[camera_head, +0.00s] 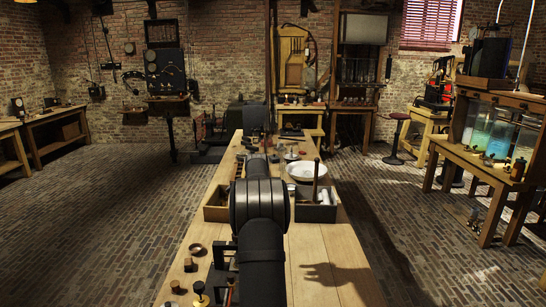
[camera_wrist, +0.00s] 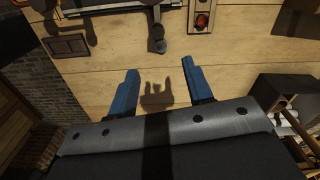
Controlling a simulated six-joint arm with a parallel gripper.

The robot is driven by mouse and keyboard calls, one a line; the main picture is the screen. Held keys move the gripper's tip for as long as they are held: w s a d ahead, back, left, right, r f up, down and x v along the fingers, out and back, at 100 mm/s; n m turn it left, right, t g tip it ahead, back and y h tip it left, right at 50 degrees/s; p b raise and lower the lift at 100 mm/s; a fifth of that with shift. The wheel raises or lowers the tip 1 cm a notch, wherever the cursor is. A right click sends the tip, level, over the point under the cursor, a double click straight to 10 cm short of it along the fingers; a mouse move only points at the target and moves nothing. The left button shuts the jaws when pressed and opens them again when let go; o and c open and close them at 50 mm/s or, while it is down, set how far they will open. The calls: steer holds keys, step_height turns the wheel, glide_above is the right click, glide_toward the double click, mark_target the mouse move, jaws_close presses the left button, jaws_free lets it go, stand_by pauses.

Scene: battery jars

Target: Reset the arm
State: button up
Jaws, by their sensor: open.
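My gripper shows in the wrist view with its two blue fingers (camera_wrist: 156,88) spread apart and nothing between them. It hangs above the light wooden bench top (camera_wrist: 240,72), and its shadow falls on the planks between the fingers. In the head view my black arm reaches forward over the long wooden bench (camera_head: 312,262) and hides the middle of it. My gripper's fingers are hidden behind the arm there. The arm's shadow lies on the bench to the right.
A dark open box (camera_head: 316,213) and a white dish (camera_head: 306,171) stand right of my arm; a wooden tray (camera_head: 217,205) stands left. Small parts and a brass ring (camera_head: 196,249) lie at the front left. The wrist view shows a red-lamp fitting (camera_wrist: 202,20) ahead. The bench's front right is clear.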

step_height(320, 180, down, 15)
steer(key=shift+s+f, duration=0.1)
steer(key=shift+s+r, duration=0.2)
steer(key=shift+s, duration=0.4)
stand_by(1.5)
